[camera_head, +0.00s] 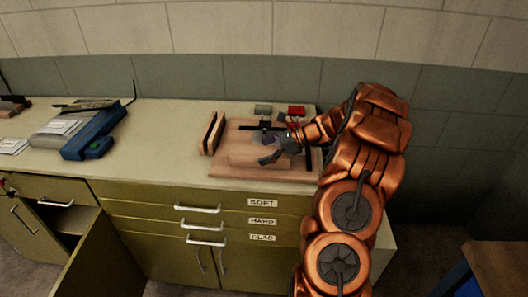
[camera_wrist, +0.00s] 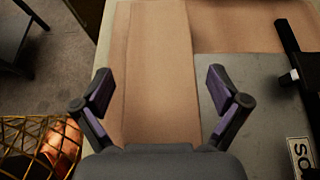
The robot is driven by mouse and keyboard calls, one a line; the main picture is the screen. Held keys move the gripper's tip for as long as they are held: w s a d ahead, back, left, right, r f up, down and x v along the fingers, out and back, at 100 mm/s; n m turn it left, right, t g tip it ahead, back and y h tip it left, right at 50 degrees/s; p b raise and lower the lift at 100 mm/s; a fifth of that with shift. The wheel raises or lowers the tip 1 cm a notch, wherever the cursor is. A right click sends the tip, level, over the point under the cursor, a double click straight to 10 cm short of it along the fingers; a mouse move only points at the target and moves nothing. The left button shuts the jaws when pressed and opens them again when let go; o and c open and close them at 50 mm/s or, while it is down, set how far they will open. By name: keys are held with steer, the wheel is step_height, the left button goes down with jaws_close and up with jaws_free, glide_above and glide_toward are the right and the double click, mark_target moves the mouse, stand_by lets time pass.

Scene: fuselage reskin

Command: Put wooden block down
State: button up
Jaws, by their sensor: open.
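A long, pale wooden block (camera_wrist: 160,65) lies between the spread fingers of my gripper (camera_wrist: 165,92) in the wrist view. In the head view my gripper (camera_head: 271,150) is low over the wooden board (camera_head: 225,174) on the counter, and the block (camera_head: 258,162) appears to lie on that board. Whether the block's underside is fully resting cannot be seen. My palm hides the block's near end in the wrist view.
Upright wooden pieces (camera_head: 212,134) stand at the board's left. A grey block (camera_head: 263,108) and a red block (camera_head: 296,111) sit behind it. A black bar (camera_wrist: 297,60) lies beside a grey surface (camera_wrist: 240,85).

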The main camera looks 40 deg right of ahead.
steer(key=shift+r, duration=0.15)
steer(key=b+v, duration=0.3)
steer(key=v, duration=0.9)
